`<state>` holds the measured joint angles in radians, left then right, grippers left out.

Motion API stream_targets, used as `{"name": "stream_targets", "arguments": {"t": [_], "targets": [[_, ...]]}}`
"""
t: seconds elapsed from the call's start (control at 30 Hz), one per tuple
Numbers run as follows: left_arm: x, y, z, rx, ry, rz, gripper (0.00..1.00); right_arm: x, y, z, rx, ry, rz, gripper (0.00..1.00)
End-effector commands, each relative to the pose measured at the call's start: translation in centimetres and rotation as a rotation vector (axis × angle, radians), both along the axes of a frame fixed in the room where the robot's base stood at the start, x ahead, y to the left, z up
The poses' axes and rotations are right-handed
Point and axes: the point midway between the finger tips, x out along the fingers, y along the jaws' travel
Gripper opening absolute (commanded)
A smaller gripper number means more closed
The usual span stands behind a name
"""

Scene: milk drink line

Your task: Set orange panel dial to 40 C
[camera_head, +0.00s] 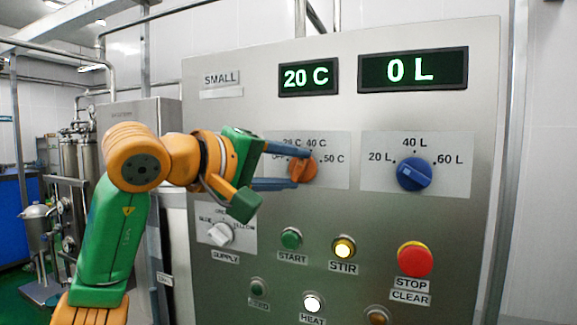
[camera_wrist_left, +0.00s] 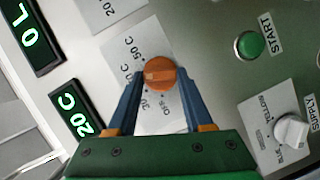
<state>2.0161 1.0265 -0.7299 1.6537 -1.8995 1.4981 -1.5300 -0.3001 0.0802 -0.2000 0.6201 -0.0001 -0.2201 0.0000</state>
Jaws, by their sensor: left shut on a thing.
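In the left wrist view the dial (camera_wrist_left: 159,73) lies between the two fingertips of the gripper (camera_wrist_left: 158,76). Its exact pointing direction is hard to tell. The temperature display (camera_head: 308,77) reads 20 C. My right gripper is not in view.
A blue dial (camera_head: 414,174) is to the right, below a display (camera_head: 412,70) reading 0 L. A white supply dial (camera_head: 220,234) is below my gripper. START (camera_head: 291,238), lit STIR (camera_head: 343,247), red STOP (camera_head: 415,259) and lit HEAT (camera_head: 312,303) buttons are lower down.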

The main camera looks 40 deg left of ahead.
Motion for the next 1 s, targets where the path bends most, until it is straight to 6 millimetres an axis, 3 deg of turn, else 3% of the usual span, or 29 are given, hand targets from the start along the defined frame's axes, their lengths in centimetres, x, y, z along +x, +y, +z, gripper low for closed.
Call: {"name": "stream_targets", "arguments": {"t": [0.37,0.4,0.5,0.83,1.0], "targets": [[-0.1,0.1,0.5,0.001,-0.016,0.003,0.0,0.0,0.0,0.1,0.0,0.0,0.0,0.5],[-0.1,0.1,0.5,0.001,-0.016,0.003,0.54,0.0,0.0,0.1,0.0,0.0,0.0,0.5],[-0.1,0.1,0.4,0.001,-0.012,0.004,0.81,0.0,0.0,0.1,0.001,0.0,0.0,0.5],[-0.3,0.1,0.2,0.002,-0.007,0.001,0.81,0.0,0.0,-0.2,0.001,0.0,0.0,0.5],[-3.7,0.6,0.6,0.001,-0.012,0.002,0.81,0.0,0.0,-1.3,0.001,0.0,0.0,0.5]]}}
